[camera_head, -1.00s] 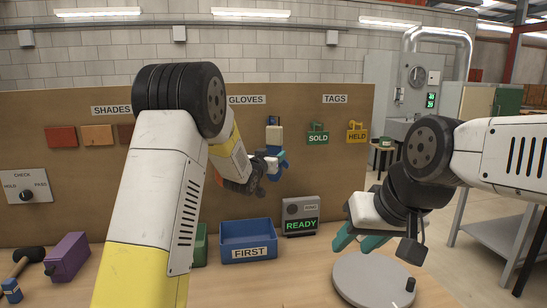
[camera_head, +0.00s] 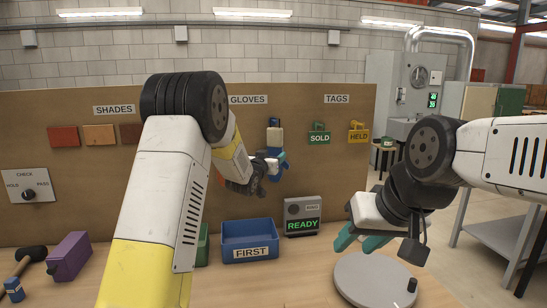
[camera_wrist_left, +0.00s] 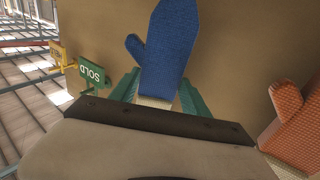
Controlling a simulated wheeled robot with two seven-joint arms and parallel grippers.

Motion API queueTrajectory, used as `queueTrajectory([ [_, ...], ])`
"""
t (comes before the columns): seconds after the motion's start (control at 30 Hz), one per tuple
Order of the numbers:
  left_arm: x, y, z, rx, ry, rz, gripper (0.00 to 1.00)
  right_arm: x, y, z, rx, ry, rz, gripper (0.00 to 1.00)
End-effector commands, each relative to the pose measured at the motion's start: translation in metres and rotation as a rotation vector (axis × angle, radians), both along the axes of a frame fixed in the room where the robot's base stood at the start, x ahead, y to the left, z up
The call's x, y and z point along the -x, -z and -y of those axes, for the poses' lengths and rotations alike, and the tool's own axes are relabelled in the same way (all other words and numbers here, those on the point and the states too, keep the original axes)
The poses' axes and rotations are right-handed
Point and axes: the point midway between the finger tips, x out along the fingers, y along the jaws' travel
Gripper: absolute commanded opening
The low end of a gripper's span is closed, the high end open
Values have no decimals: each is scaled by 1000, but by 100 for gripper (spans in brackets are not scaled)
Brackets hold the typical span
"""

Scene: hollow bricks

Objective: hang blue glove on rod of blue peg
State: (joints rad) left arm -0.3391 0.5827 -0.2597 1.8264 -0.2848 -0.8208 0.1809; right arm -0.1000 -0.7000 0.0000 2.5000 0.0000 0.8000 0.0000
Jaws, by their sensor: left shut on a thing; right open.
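The blue glove (camera_head: 281,158) is in front of the brown board under the GLOVES label, with its cream cuff up and its mitten part hanging down. It also shows in the wrist view (camera_wrist_left: 172,48), between two green fingers. My left gripper (camera_head: 262,166) is shut on the blue glove near its cuff. The blue peg (camera_head: 273,121) shows just above the cuff. Its rod is hidden, and I cannot tell whether the cuff is around it or only in front of it. My right gripper (camera_head: 362,241) is open and empty above the grey turntable.
Green SOLD (camera_head: 319,138) and yellow HELD (camera_head: 357,136) tags hang to the right. An orange glove (camera_wrist_left: 295,125) is beside my left gripper in the wrist view. A blue FIRST bin (camera_head: 250,230), a READY box (camera_head: 301,210) and a round grey turntable (camera_head: 370,278) stand below.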

Motion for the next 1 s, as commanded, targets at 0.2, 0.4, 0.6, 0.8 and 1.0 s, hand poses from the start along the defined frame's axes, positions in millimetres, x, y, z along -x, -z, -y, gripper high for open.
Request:
queueTrajectory([
  [0.2, 0, 0, 0, 0, 0, 1, 70, 0, 0, 0, 0, 0, 0, 41],
  [0.4, 0, 0, 0, 0, 0, 0, 80, 0, 0, 0, 0, 0, 0, 41],
  [0.6, 3, 0, -1, 0, 0, -1, 80, 0, 0, 0, 0, 0, 0, 41],
  [0.8, 29, 0, -10, 2, -1, -2, 80, 0, 0, 0, 0, 0, 0, 41],
  [1.0, 60, 0, -21, 1, -1, 0, 80, 0, 0, 0, 0, 0, 0, 41],
])
